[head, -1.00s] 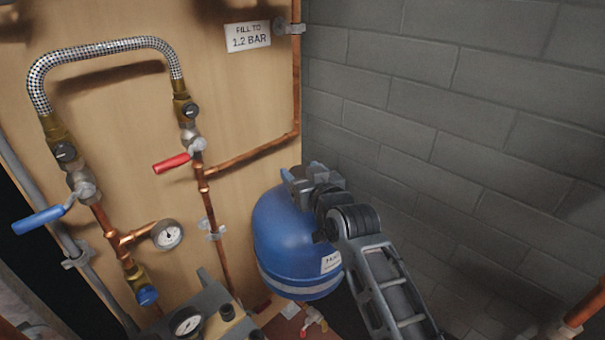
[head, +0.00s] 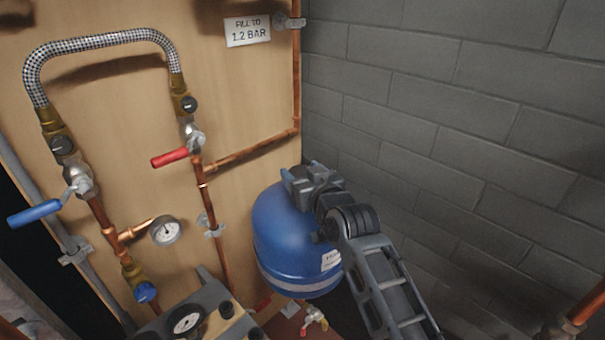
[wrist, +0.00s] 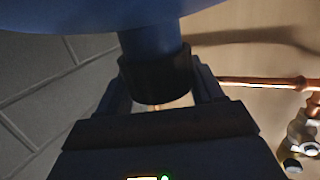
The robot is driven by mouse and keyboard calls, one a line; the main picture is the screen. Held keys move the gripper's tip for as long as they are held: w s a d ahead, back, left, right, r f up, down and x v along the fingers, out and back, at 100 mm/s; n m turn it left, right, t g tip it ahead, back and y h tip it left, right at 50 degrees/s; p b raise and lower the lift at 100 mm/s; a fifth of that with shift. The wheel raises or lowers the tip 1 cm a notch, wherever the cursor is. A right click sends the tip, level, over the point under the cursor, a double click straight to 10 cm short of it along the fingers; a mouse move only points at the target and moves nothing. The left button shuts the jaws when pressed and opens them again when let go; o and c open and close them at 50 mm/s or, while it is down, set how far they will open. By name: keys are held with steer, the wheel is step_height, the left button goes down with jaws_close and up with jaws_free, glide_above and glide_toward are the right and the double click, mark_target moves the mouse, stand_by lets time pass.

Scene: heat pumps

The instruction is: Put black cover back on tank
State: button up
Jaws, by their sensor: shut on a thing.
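The blue tank (head: 285,235) stands in the corner between the wooden board and the block wall, with a white label on its side. My gripper (head: 297,183) is at the top of the tank. In the wrist view the tank (wrist: 85,12) fills the top edge, and a blue neck (wrist: 150,42) runs from it to the black cover (wrist: 157,76). My gripper is shut on the black cover, with one finger on each side. The cover meets the end of the neck; how far it is seated I cannot tell. In the head view my gripper hides the cover.
A copper pipe (head: 255,152) runs along the board left of the tank, with a red-handled valve (head: 172,158) beside it. A braided hose (head: 95,50), gauges and a blue-handled valve (head: 38,211) are farther left. The block wall (head: 450,110) is close on the right.

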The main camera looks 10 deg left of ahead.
steer(key=shift+f+b, duration=0.9)
steer(key=shift+f, duration=0.15)
stand_by(0.6)
steer(key=o, duration=1.1)
steer(key=shift+s+f, duration=0.1)
steer(key=shift+f, duration=0.05)
steer(key=shift+c, duration=0.2)
steer(key=shift+f, duration=0.1)
steer(key=shift+r+p+v, duration=0.15)
steer(key=shift+p+v, duration=0.3)
steer(key=shift+v, duration=0.3)
steer(key=shift+r+p+v, duration=0.15)
steer(key=shift+p+v, duration=0.3)
steer(key=shift+v, duration=0.3)
steer(key=shift+p+v, duration=0.85)
steer(key=shift+v, duration=1.8)
steer(key=shift+f, duration=0.1)
